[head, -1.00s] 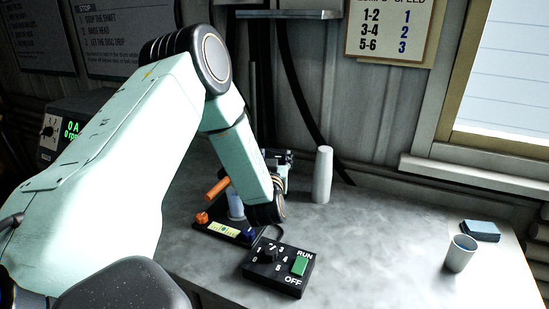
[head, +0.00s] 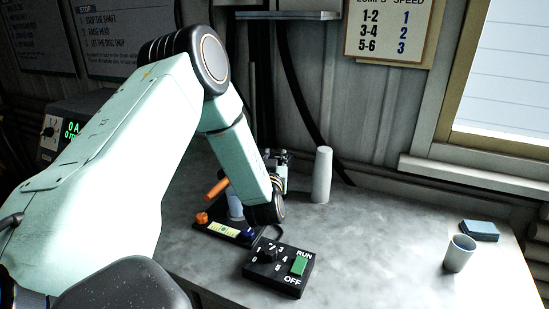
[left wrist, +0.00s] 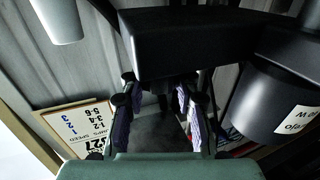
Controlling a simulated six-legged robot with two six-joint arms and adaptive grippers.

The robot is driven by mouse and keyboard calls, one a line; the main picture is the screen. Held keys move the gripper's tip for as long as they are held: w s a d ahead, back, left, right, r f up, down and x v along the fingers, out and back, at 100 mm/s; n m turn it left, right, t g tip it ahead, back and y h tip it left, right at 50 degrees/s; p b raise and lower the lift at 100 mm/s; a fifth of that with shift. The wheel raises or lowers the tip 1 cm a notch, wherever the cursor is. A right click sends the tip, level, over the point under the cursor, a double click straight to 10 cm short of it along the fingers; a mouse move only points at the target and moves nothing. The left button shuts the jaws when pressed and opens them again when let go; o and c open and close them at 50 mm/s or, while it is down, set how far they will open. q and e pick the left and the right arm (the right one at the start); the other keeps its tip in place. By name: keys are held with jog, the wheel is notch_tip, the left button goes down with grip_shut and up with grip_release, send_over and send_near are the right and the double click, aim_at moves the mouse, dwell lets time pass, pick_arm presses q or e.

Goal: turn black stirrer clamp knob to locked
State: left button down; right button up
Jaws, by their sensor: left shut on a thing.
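My left gripper (left wrist: 157,98) shows in the left wrist view with its two purple-padded fingers apart, on either side of a dark part below a black block (left wrist: 190,42). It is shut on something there. That fits the black stirrer clamp knob, but the knob's outline and pointer cannot be made out. In the head view my left arm's forearm and wrist hide most of the stirrer and the clamp. Part of the apparatus (head: 278,157) shows just behind my wrist. My right gripper is not in view.
A black speed box (head: 278,268) with a dial and green switch sits on the grey table in front. An orange handle (head: 217,188) is left of my wrist. A white cylinder (head: 322,175) stands behind, a cup (head: 460,253) at right. The table's right side is mostly clear.

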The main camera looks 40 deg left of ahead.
aim_at(274, 157)
pick_arm(q)
jog(key=shift+s+a+r+m+t+h+p, duration=0.1)
jog(key=shift+m+t+h+p, duration=0.6)
jog(key=shift+h+p, duration=0.4)
jog(key=shift+a+m+t+h+p, duration=0.1)
jog(key=shift+m+t+h+p, duration=0.4)
jog(key=shift+m+h+p, duration=0.5)
jog(key=m+h+p, duration=0.1)
jog(key=h, duration=0.2)
jog(key=shift+d+m+t+p, duration=0.1)
jog(key=shift+m+t+p, duration=0.2)
jog(key=shift+m+t, duration=0.1)
jog(key=shift+m+h+p, duration=0.45)
jog(key=shift+m+h, duration=0.55)
jog(key=shift+h, duration=0.7)
jog(key=shift+d+h, duration=0.1)
jog(key=shift+h, duration=0.2)
jog(key=c, duration=1)
grip_release()
jog(key=shift+o, duration=0.2)
jog(key=shift+r, duration=4.9)
